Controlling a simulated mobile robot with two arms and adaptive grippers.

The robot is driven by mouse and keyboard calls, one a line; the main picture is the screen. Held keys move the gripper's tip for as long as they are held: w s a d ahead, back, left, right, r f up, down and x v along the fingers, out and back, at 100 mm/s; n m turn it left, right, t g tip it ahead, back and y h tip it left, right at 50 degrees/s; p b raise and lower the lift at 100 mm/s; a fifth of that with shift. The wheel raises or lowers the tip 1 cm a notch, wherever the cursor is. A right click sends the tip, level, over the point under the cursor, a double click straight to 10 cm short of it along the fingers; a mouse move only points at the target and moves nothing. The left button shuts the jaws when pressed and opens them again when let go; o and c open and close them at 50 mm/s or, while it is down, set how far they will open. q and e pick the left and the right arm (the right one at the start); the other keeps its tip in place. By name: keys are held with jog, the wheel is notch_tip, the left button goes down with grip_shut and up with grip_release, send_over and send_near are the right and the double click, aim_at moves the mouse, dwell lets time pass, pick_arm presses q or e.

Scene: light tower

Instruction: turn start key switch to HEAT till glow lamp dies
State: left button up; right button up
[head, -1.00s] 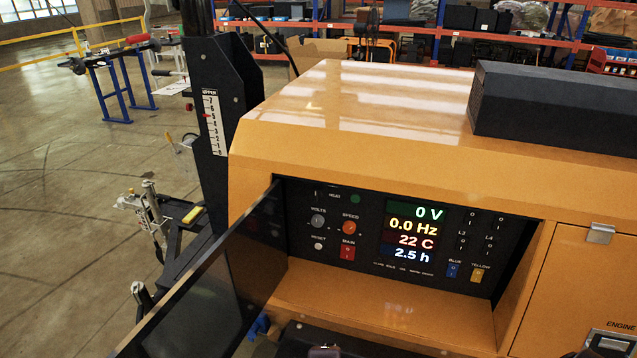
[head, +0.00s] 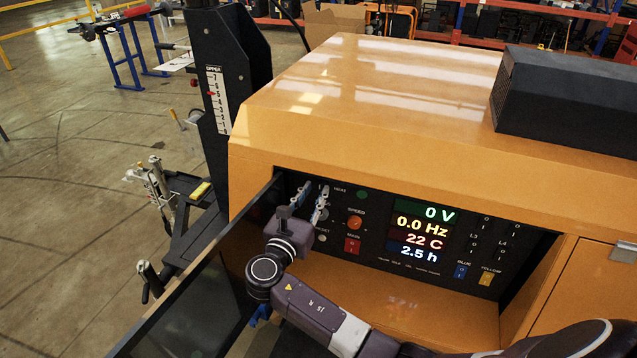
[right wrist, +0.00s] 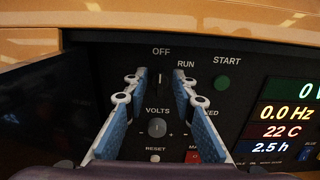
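The start key switch (right wrist: 162,85) is a small dark shape below the OFF and RUN labels in the right wrist view. My right gripper (right wrist: 163,80) is open, its blue-padded fingers on either side of the switch; I cannot tell whether they touch it. In the head view my right gripper (head: 311,200) is at the upper left of the black control panel (head: 385,250) and hides the switch. A round dull green button or lamp (right wrist: 222,83) sits right of the switch, apparently unlit; I cannot tell if it is the glow lamp. My left gripper is not in view.
The VOLTS knob (right wrist: 157,128) lies between and below the fingers. The orange SPEED knob (head: 356,223) and red MAIN switch (head: 352,245) are close by. A lit display (head: 420,233) reads 0 V and 0.0 Hz. The open dark panel door (head: 200,290) stands close at the left.

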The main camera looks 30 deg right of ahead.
aim_at(321, 187)
jog(key=shift+x, duration=1.2)
jog(key=shift+w+d, duration=0.1)
jog(key=shift+d, duration=0.1)
grip_shut()
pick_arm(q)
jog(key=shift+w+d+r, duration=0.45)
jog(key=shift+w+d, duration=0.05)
